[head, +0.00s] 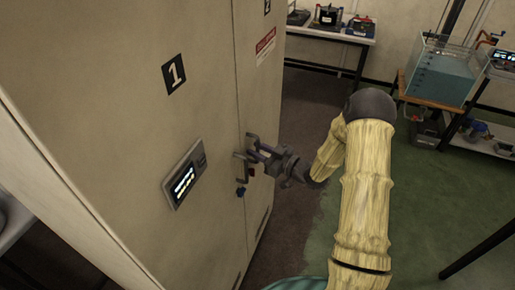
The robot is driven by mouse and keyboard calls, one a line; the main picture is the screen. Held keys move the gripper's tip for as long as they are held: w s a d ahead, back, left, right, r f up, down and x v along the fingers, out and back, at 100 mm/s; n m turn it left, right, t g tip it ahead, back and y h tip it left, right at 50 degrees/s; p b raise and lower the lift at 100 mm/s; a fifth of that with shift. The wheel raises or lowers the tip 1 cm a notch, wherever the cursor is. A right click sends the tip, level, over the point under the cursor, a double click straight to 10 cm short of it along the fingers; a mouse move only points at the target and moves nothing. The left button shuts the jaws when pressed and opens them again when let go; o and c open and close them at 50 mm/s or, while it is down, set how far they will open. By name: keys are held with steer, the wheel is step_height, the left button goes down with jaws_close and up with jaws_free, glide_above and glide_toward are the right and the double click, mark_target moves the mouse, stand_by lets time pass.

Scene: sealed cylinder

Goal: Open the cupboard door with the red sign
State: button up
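The cupboard door with the red sign is the far door (257,95); it looks closed. The red and white sign (265,45) is on its upper part, below a black number plate (267,7). The near door (130,120) carries a black plate with the number 1 (174,74). Grey handles (240,168) sit by the seam between the two doors. My gripper (259,155) is at the handles from the right, its fingers pointing left. The fingers overlap the handle in the picture, so I cannot tell whether they grip it.
A display panel (185,174) is on the near door. Right of the cupboard is open floor (320,110), part brown, part green. A bench with devices (330,30) stands at the back. A water tank (440,70) stands on a wooden stand at right.

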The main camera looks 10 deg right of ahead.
steer(key=shift+a, duration=0.1)
jaws_close()
steer(key=shift+d+g, duration=0.2)
steer(key=shift+g, duration=0.1)
